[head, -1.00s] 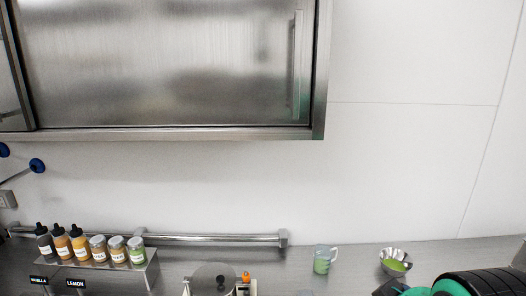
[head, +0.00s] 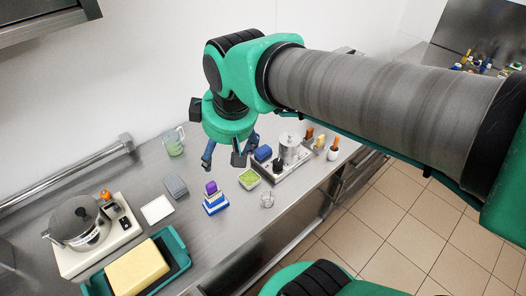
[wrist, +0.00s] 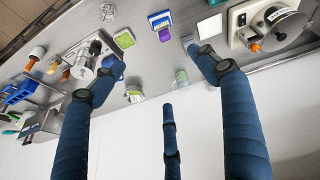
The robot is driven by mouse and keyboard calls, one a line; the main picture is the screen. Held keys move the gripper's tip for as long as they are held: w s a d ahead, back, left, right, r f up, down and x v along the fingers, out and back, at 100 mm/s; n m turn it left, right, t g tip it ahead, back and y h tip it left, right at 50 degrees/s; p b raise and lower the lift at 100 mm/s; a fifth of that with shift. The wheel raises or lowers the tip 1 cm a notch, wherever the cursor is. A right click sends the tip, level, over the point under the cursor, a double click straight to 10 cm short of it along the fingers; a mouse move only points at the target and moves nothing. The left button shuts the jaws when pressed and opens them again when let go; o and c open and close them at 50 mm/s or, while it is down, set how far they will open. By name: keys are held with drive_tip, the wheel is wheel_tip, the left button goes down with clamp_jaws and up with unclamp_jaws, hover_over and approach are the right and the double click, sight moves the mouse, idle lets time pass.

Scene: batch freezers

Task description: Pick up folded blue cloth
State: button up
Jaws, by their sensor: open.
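A small blue bundle (head: 263,153), which looks like the folded blue cloth, lies at the left end of a metal tray on the steel counter. In the wrist view a blue shape (wrist: 114,65) beside the left finger may be the same bundle, partly hidden. The wrist view also shows the spread fingers of my gripper (wrist: 155,76).
The metal tray (head: 287,177) also carries a steel pot (head: 290,148). A measuring jug (head: 174,142) stands by the wall. A scale with a pot (head: 75,222) is at left.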

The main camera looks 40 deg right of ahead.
drive_tip(key=w+d+f+n+g, duration=0.1)
drive_tip(key=w+d+f+n, duration=0.1)
drive_tip(key=w+d+n, duration=0.35)
drive_tip(key=n+g+p, duration=0.3)
drive_tip(key=n+g, duration=0.1)
drive_tip(key=n, duration=0.5)
hover_over(262, 148)
wheel_tip(262, 148, down, 17)
drive_tip(key=shift+s+f, duration=0.15)
wheel_tip(262, 148, down, 8)
drive_tip(key=shift+r+b, duration=0.1)
drive_tip(key=shift+b, duration=0.25)
drive_tip(key=shift+f, duration=0.4)
drive_tip(key=shift+f, duration=0.15)
